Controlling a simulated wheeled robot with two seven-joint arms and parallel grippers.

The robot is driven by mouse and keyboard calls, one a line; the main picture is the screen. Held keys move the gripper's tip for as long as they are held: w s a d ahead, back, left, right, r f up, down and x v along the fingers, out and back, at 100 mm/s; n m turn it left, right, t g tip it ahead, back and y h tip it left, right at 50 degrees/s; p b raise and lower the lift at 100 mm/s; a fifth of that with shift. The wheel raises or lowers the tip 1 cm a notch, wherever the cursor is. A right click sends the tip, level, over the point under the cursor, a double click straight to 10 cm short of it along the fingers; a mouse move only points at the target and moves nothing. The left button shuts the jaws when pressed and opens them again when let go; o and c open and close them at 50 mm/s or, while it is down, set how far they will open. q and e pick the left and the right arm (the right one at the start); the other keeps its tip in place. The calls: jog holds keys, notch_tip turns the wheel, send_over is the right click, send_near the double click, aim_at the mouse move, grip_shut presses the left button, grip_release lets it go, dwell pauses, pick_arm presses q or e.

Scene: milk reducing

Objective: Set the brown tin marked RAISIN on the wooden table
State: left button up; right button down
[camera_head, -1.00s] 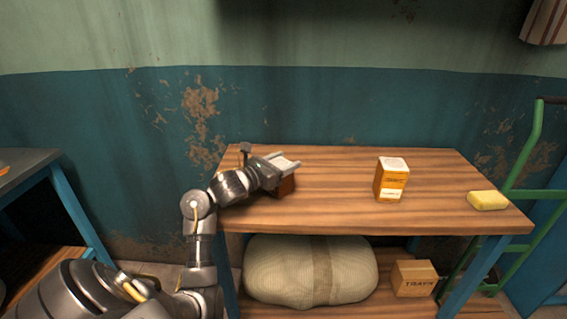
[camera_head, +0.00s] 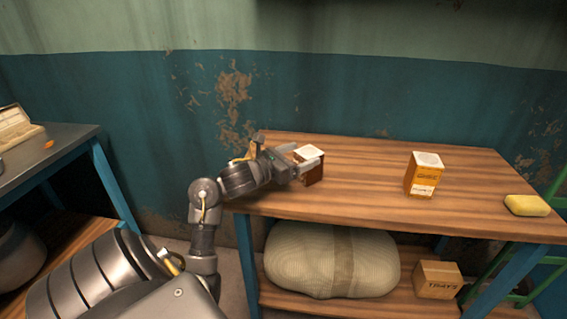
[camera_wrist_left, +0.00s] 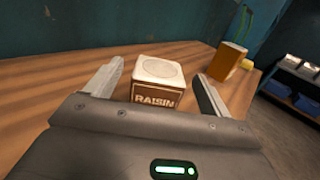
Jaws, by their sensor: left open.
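The brown tin marked RAISIN (camera_wrist_left: 158,96) stands upright on the wooden table (camera_wrist_left: 60,82), its pale lid up and its label facing the left wrist camera. In the head view the tin (camera_head: 313,168) is near the left end of the table (camera_head: 370,170), partly hidden by my gripper. My left gripper (camera_head: 292,163) is open, level with the tabletop. In the left wrist view its fingers (camera_wrist_left: 160,85) stand one on each side of the tin, with gaps showing. My right gripper is not in view.
An orange-brown carton (camera_head: 423,176) and a yellow block (camera_head: 527,205) stand farther right on the table. A large sack (camera_head: 330,262) and a cardboard box (camera_head: 438,279) are on the shelf below. The table is clear between the tin and the carton.

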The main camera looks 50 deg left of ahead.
pick_arm(q)
jog(key=s, duration=0.6)
jog(key=shift+s+a+b, duration=0.3)
jog(key=shift+s+a, duration=0.05)
jog(key=shift+a, duration=0.05)
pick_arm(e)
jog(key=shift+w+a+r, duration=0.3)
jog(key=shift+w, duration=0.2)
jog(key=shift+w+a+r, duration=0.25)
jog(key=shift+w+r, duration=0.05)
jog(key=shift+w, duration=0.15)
